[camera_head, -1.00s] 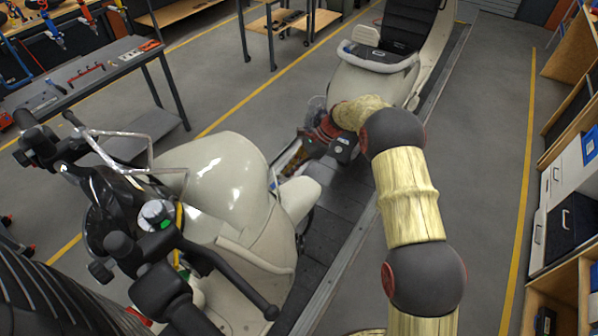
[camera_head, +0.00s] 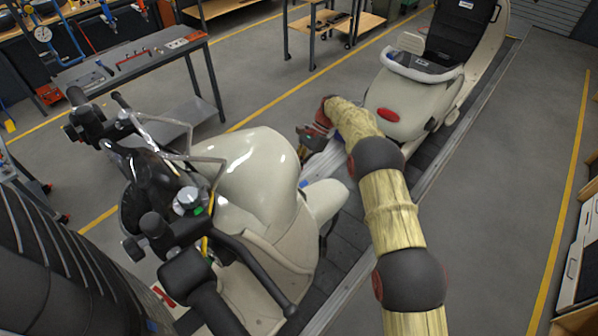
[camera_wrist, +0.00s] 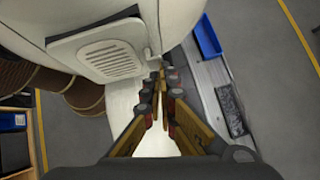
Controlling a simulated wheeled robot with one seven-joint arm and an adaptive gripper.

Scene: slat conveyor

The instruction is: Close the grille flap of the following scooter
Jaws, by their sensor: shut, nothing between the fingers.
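The near cream scooter (camera_head: 252,165) stands on the conveyor with its handlebars towards me. Its front side faces away in the head view, so the flap is hidden there. The wrist view shows a cream panel with slots, the grille flap (camera_wrist: 112,60), on the cream body (camera_wrist: 75,14). Its edge shows as a raised lip; I cannot tell how far it stands open. My gripper (camera_head: 312,138) is beyond the scooter's front cowl. In the wrist view my gripper (camera_wrist: 165,85) is shut and empty, below and right of the flap, with no clear contact.
Another cream scooter (camera_head: 440,85) stands farther along the slat conveyor (camera_head: 430,150), its red tail lamp (camera_head: 388,115) facing the near one. A workbench (camera_head: 130,60) is at left. A blue bin (camera_wrist: 207,37) lies beside the gripper in the wrist view. Open floor (camera_head: 510,180) is at right.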

